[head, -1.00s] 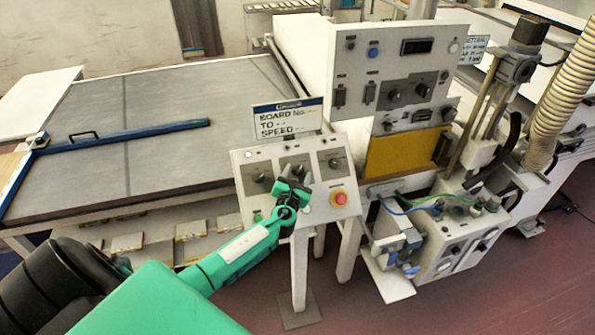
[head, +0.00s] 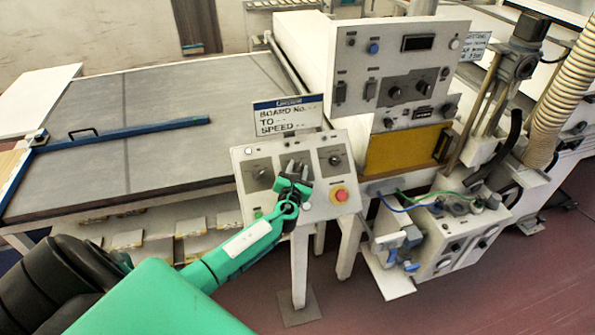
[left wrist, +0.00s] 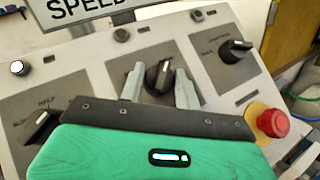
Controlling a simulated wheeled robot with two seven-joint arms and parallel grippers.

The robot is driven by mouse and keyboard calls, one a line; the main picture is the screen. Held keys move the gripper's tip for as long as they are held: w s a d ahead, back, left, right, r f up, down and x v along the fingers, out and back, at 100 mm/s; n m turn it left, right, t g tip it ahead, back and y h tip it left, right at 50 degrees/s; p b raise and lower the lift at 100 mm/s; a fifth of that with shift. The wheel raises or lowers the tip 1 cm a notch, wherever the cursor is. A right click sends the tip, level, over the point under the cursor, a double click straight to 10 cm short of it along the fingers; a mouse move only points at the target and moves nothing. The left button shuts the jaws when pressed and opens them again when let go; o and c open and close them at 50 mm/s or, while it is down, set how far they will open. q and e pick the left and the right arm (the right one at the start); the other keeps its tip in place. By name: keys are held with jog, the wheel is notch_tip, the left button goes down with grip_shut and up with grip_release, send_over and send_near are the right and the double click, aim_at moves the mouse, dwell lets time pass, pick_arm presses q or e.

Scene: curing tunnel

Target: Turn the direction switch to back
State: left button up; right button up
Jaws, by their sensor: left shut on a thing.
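The sloped control panel (head: 318,208) carries three black rotary switches in a row. The middle switch (left wrist: 158,77) sits between the two grey fingers of my left gripper (head: 294,168), which is shut on it. In the left wrist view the gripper (left wrist: 159,88) has one finger on each side of this knob, and its white mark points up and slightly right. The middle switch's label is hidden or too small to read, so I cannot confirm from lettering that it is the direction switch. My right gripper is not in view.
A left switch (left wrist: 42,128) and a right switch (left wrist: 236,50) flank the held knob. A red emergency button (left wrist: 273,123) on a yellow base is at the panel's lower right. A sign (head: 287,117) stands behind the panel, beside a grey conveyor (head: 170,120).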

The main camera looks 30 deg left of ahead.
pick_arm(q)
jog(key=shift+f+n+b, duration=0.25)
jog(key=shift+n+b, duration=0.05)
jog(key=shift+b, duration=0.05)
jog(key=n+g+y+b, duration=0.3)
jog(key=n+b, duration=0.2)
jog(key=n, duration=0.1)
jog(key=n+g+y+b, duration=0.3)
jog(key=n+g+b, duration=0.1)
jog(key=n+b, duration=0.1)
jog(key=w+d+n+g+y+b, duration=0.1)
jog(key=n+g+y+b, duration=0.2)
jog(key=n+y+b, duration=0.1)
jog(key=shift+n+g+b, duration=0.4)
jog(key=shift+n+b, duration=0.15)
jog(key=shift+n, duration=0.75)
jog(key=n+g+b, duration=0.1)
jog(key=n+g, duration=0.1)
jog(key=n+g+b, duration=0.1)
jog(key=n+g, duration=0.1)
jog(key=shift+r+n, duration=0.2)
jog(key=shift+n, duration=0.2)
jog(key=shift+n+g+b, duration=0.5)
jog(key=shift+n+g, duration=0.2)
jog(key=shift+a+r+n+h, duration=0.1)
jog(key=shift+r+n+h, duration=0.05)
jog(key=shift+n+h, duration=0.15)
jog(key=o, duration=1)
jog(key=shift+c, duration=0.2)
